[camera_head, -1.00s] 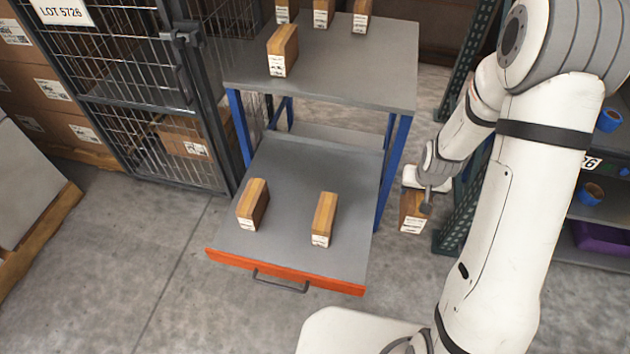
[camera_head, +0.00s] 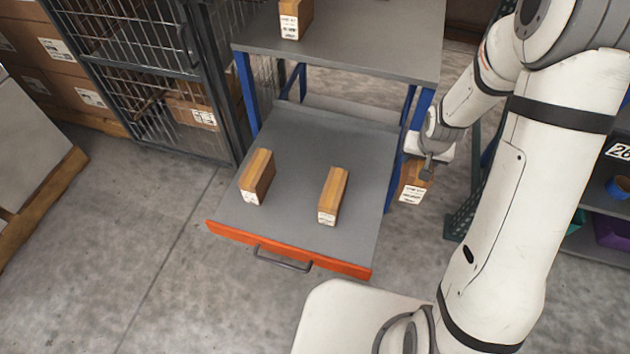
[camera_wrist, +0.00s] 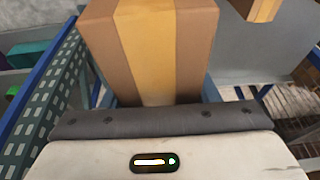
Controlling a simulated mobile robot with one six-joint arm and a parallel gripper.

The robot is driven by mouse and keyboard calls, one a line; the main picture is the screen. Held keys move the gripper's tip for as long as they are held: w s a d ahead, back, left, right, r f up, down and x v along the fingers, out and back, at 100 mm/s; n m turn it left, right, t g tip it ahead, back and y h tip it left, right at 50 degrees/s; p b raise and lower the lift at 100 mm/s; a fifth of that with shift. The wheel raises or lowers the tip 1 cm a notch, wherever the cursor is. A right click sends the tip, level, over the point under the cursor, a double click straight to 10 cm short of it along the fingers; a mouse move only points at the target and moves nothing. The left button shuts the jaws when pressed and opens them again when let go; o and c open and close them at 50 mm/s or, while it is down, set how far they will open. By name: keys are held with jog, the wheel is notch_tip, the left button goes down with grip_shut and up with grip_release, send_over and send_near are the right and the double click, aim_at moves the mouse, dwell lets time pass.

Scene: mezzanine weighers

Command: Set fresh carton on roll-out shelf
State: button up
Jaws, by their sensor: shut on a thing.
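My gripper (camera_head: 427,172) is shut on a brown carton (camera_head: 412,190) with a white label, held in the air just right of the roll-out shelf. The held carton (camera_wrist: 150,45) fills the upper middle of the wrist view, with a yellow tape band down it. The grey roll-out shelf (camera_head: 300,185) is pulled out, with an orange front edge and a dark handle. Two cartons stand on it: a left carton (camera_head: 257,177) and a right carton (camera_head: 333,196). The shelf's right part and front strip are bare.
A grey upper shelf (camera_head: 350,55) on blue posts overhangs the back and bears a carton (camera_head: 295,18). A wire cage (camera_head: 150,70) stands at left. A rack with bins (camera_head: 610,190) is at far right. The floor in front is clear.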

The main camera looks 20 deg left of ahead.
jog(key=s+a+f+b, duration=0.2)
jog(key=a+f+b, duration=0.9)
jog(key=b, duration=0.8)
notch_tip(320, 180, down, 10)
jog(key=b, duration=0.4)
jog(key=shift+b, duration=0.3)
jog(key=shift+f, duration=0.2)
jog(key=o, duration=1.3)
jog(key=shift+r, duration=0.1)
